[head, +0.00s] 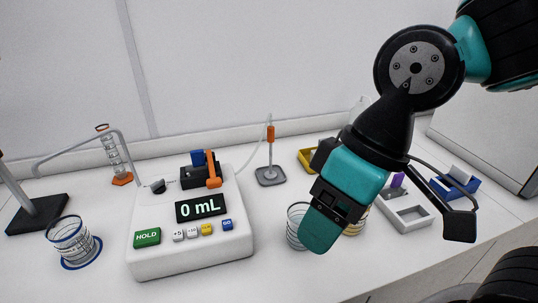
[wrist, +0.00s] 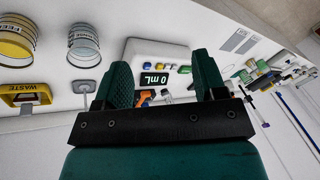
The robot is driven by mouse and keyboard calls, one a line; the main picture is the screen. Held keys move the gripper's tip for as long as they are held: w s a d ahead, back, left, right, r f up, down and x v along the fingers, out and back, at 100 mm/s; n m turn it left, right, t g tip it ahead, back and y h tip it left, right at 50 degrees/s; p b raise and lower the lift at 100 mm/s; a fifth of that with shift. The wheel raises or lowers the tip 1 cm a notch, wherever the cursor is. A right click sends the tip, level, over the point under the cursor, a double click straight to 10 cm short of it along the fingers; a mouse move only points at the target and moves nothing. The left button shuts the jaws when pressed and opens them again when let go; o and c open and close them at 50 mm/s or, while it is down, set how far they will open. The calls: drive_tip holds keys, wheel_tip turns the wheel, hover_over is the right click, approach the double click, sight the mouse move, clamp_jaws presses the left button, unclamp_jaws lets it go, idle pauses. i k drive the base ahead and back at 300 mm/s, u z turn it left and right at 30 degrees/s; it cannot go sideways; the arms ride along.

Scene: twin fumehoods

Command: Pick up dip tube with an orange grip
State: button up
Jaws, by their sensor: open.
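The dip tube's orange grip (head: 270,133) shows in the head view, upright above a grey square stand (head: 270,176) behind and right of the white pump unit. A clear hose runs from its top toward the pump. My gripper (head: 320,238) is in front of and to the right of the stand, pointing down and apart from the tube. In the wrist view my gripper (wrist: 163,66) has its two teal fingers spread with nothing held between them. The grey stand (wrist: 84,86) shows left of the fingers there. I cannot clearly make out the dip tube in that view.
The white pump unit (head: 190,238) reads 0 mL. A glass beaker (head: 295,232) stands partly behind my gripper. Another beaker (head: 70,242) is at the left. A yellow waste holder (wrist: 25,95) and a grey tray (head: 408,219) are nearby.

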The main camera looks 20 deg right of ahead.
sight(270, 174)
drive_tip(key=k, duration=1.2)
drive_tip(key=u, duration=0.75)
drive_tip(key=i, duration=1.35)
drive_tip(key=z, duration=0.75)
